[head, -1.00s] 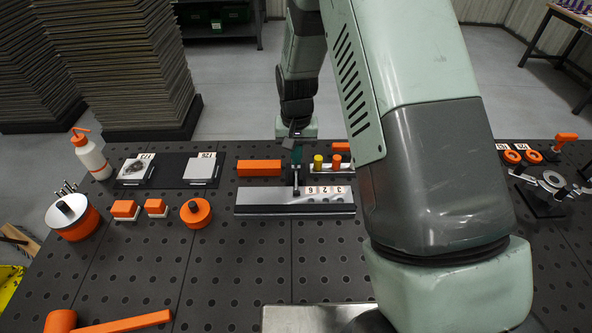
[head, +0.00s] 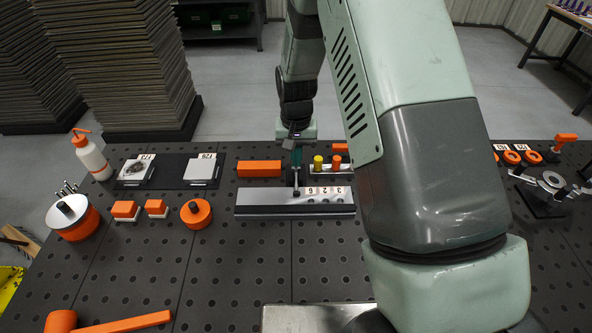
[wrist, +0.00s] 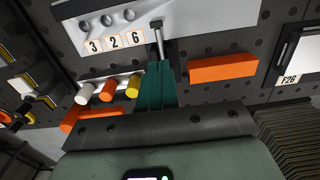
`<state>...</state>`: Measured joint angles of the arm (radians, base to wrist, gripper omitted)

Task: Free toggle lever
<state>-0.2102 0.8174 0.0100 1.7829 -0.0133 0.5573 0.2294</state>
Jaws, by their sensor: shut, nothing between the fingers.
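The toggle lever (head: 297,184) is a thin metal bar with a dark tip. It reaches over a metal fixture plate (head: 265,201) that carries the numbers 3 2 6. My gripper (head: 296,161) points down at the back side of the plate, beside the lever's rear end. In the wrist view the lever (wrist: 159,42) runs straight out from in front of my green fingertips (wrist: 158,64). The fingers are shut with nothing held. They look close to the lever's rear end, which they partly hide; I cannot tell whether they touch it.
An orange block (head: 259,168) lies just left of my gripper. Yellow (head: 318,162), orange (head: 336,161) and white (wrist: 85,94) pegs stand close on the other side. Two plates on a dark base (head: 172,168) are farther left. The perforated table in front of the fixture is clear.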

